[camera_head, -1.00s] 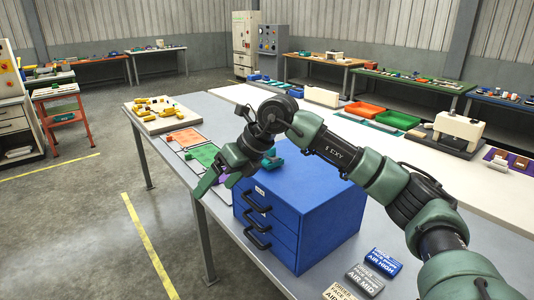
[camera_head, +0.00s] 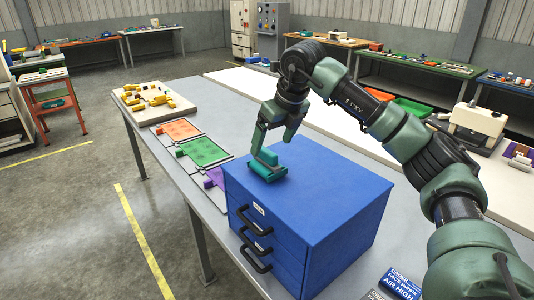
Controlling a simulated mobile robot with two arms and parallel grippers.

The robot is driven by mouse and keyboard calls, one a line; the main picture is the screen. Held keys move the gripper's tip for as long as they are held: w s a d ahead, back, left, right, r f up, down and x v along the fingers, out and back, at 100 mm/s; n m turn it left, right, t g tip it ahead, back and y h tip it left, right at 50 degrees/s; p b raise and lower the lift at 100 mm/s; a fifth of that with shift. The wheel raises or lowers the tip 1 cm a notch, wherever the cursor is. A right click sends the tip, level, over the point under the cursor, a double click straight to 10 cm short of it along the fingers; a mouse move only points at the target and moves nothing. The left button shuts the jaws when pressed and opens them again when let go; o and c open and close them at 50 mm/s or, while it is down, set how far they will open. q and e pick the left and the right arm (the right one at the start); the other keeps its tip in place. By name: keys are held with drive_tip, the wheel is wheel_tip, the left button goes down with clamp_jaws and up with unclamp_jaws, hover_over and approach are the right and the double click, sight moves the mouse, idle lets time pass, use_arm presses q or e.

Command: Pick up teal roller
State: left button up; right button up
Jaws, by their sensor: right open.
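The teal roller (camera_head: 268,170) lies on top of the blue drawer cabinet (camera_head: 325,195), near its back left corner. My right gripper (camera_head: 273,143) is open and points down just above the roller. Its left finger comes down close to the roller's upper part, and I cannot tell whether they touch. The other finger is to the right, apart from the roller. My left gripper is not in view.
Orange (camera_head: 179,130), green (camera_head: 204,151) and purple (camera_head: 215,178) mats lie left of the cabinet on the grey table. A board with yellow pieces (camera_head: 150,103) is farther back. Label blocks (camera_head: 400,285) lie at the front right. The cabinet top's right part is clear.

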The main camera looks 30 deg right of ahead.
sight(264, 158)
drive_tip(key=shift+a+f+p, duration=0.35)
drive_tip(key=shift+f+p, duration=0.05)
drive_tip(key=shift+f, duration=0.15)
drive_tip(key=shift+a+f+p, duration=0.3)
drive_tip(key=shift+f+p, duration=0.05)
drive_tip(key=shift+f, duration=0.15)
drive_tip(key=p+x, duration=0.1)
drive_tip(key=x, duration=0.2)
drive_tip(key=shift+w+r, duration=0.1)
drive_tip(key=shift+w+f, duration=0.3)
drive_tip(key=shift+f, duration=0.3)
drive_tip(key=c, duration=0.4)
drive_tip(key=shift+r, duration=0.1)
drive_tip(key=c, duration=1.4)
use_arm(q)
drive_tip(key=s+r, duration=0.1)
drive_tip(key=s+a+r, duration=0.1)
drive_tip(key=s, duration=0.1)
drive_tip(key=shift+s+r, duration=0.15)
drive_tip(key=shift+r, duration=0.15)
use_arm(e)
clamp_jaws()
